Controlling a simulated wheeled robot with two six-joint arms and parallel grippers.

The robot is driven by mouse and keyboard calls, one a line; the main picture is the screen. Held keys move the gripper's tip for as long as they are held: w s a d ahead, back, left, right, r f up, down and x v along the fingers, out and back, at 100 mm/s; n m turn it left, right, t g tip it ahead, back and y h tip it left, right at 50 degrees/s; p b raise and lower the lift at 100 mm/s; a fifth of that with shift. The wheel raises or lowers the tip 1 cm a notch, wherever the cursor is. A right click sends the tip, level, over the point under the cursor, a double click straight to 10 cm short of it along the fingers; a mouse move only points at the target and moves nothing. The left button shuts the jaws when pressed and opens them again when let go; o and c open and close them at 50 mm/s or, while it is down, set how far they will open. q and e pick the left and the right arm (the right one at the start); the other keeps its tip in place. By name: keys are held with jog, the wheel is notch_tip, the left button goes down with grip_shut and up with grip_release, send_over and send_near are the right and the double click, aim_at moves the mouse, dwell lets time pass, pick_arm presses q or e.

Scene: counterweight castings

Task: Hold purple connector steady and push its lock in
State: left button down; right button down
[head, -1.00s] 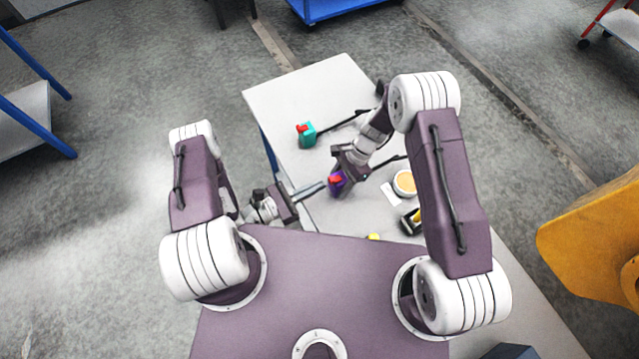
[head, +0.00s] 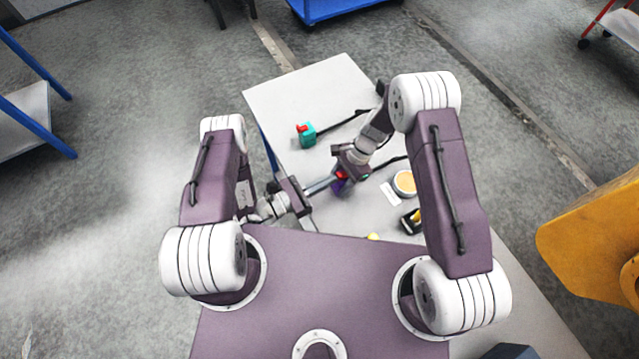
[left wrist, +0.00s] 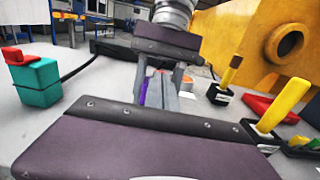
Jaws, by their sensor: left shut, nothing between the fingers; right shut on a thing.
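The purple connector (head: 339,186) is on the white table with its cable running off to the right. A bit of its red lock (head: 341,175) shows above it in the head view. My right gripper (head: 343,178) is shut on the connector. My left gripper (head: 332,181) is shut and empty, its fingertips at the red lock; whether they touch it I cannot tell. In the left wrist view a strip of the purple connector (left wrist: 144,90) shows between grey fingers, and the lock is mostly hidden.
A teal connector (head: 307,135) with a red lock and black cable stands farther back; it is at left in the left wrist view (left wrist: 40,84). A round orange-topped container (head: 404,183) and a black holder with a yellow part (head: 411,221) lie to the right. The table's back left is clear.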

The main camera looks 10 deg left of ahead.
pick_arm(q)
jog(key=shift+a, duration=0.1)
pick_arm(e)
jog(key=shift+s+a, duration=0.1)
jog(key=shift+s, duration=0.15)
pick_arm(q)
jog(key=shift+s+a+f, duration=0.1)
jog(key=shift+s+a, duration=0.15)
jog(key=shift+a, duration=0.05)
jog(key=v, duration=1.3)
jog(key=shift+s, duration=0.2)
pick_arm(e)
jog(key=shift+w, duration=0.1)
jog(key=c, duration=0.9)
grip_release()
pick_arm(q)
jog(key=shift+w, duration=0.15)
pick_arm(e)
jog(key=shift+o, duration=1.3)
jog(key=shift+w, duration=0.1)
jog(key=v, duration=1.2)
